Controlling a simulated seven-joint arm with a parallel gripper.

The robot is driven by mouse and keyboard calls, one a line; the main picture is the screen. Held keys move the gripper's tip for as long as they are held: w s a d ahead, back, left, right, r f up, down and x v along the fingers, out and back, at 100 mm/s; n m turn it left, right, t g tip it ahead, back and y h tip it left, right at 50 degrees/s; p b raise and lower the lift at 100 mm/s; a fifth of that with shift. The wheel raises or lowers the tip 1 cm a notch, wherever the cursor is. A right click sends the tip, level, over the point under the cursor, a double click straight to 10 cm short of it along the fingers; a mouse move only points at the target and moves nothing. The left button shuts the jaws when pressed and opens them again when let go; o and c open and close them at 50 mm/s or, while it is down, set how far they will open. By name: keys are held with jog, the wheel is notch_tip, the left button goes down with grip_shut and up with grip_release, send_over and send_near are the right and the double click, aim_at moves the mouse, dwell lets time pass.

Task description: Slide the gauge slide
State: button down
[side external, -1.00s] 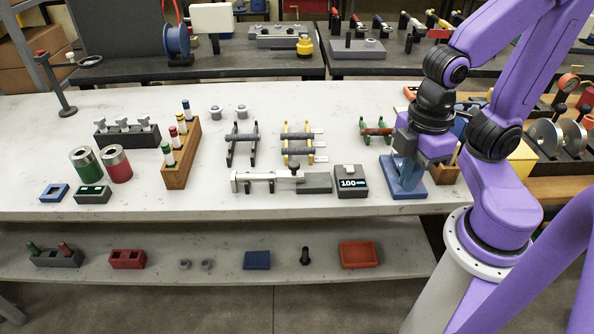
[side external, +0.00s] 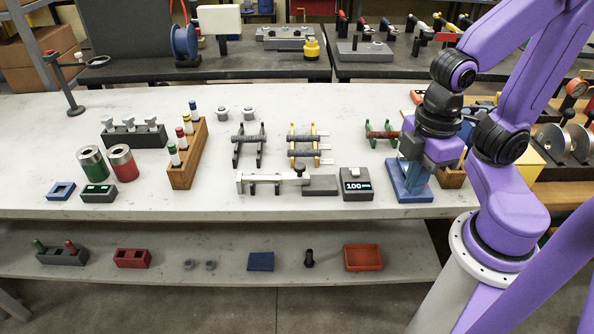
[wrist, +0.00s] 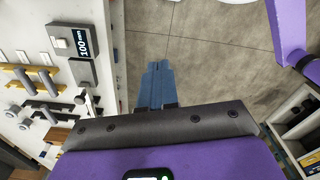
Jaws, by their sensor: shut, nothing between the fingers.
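The gauge slide (side external: 258,179) lies on the bench as a pale bar on dark feet, with a dark-knobbed slider (side external: 300,172) near its right end. A flat grey block (side external: 320,186) sits beside it, then a dark readout box (side external: 357,187) showing 100. The readout box (wrist: 82,42) also shows at the upper left in the wrist view. The exact fingertip height is unclear.
Two small racks holding rods (side external: 248,145) (side external: 305,146) stand behind the gauge. A wooden block with bottles (side external: 186,160) stands to the left. The bench strip in front of the gauge is clear.

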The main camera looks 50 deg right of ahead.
jog(key=c, duration=1)
grip_release()
jog(key=shift+w+a, duration=0.15)
jog(key=shift+w, duration=0.05)
jog(key=shift+o, duration=1)
jog(key=w+a+r+m, duration=0.3)
jog(key=w+m, duration=0.3)
jog(key=w, duration=0.7)
jog(key=shift+r, duration=0.2)
notch_tip(320, 180, up, 2)
jog(key=m, duration=0.7)
send_over(300, 165)
notch_tip(300, 165, down, 17)
jog(key=shift+a+f, duration=0.1)
jog(key=shift+f, duration=0.1)
